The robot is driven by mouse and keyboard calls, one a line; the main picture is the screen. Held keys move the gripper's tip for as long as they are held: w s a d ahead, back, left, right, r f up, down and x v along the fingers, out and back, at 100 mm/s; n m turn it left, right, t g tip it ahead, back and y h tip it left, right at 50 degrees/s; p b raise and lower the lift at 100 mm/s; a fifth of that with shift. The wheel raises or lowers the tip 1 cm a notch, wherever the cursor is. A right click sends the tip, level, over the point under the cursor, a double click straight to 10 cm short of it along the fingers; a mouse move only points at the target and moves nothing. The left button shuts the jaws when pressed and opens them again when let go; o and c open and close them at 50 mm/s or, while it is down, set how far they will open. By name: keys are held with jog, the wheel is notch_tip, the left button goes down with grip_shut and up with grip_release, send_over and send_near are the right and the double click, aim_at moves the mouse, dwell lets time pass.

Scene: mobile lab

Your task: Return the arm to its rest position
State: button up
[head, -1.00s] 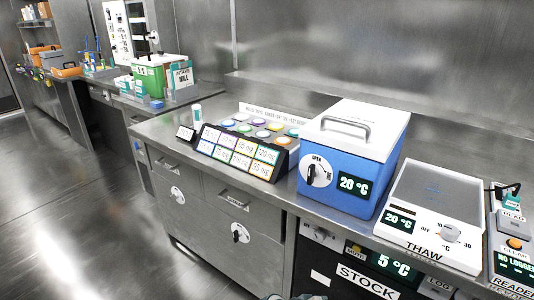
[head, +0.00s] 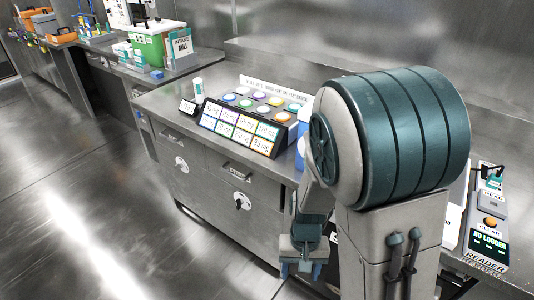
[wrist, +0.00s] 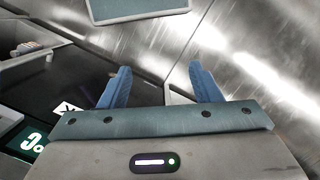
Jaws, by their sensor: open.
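My arm fills the right part of the head view, its large teal and grey joint in front of the bench. My gripper (head: 301,268) hangs low in front of the cabinet fronts, pointing down. In the wrist view its two blue fingers (wrist: 160,85) stand wide apart with nothing between them. The gripper is open and empty. The blue cooler box is almost wholly hidden behind my arm in the head view.
A steel bench (head: 165,97) carries a rack of coloured round lids with price-like label cards (head: 237,128). A reader unit (head: 487,235) stands at the right. A green box (head: 155,45) stands farther back. Open floor (head: 95,190) lies at the left.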

jog(key=s+d+r+t+p, duration=0.1)
jog(key=d+r+t+p, duration=0.1)
jog(key=r, duration=1)
jog(key=s+d+r+t+p, duration=0.1)
jog(key=d+r, duration=0.4)
jog(key=r, duration=0.7)
jog(key=t+p, duration=0.1)
jog(key=p, duration=0.1)
jog(key=shift+s+r+t+p, duration=0.3)
jog(key=shift+r+t+p, duration=0.1)
jog(key=shift+a, duration=0.1)
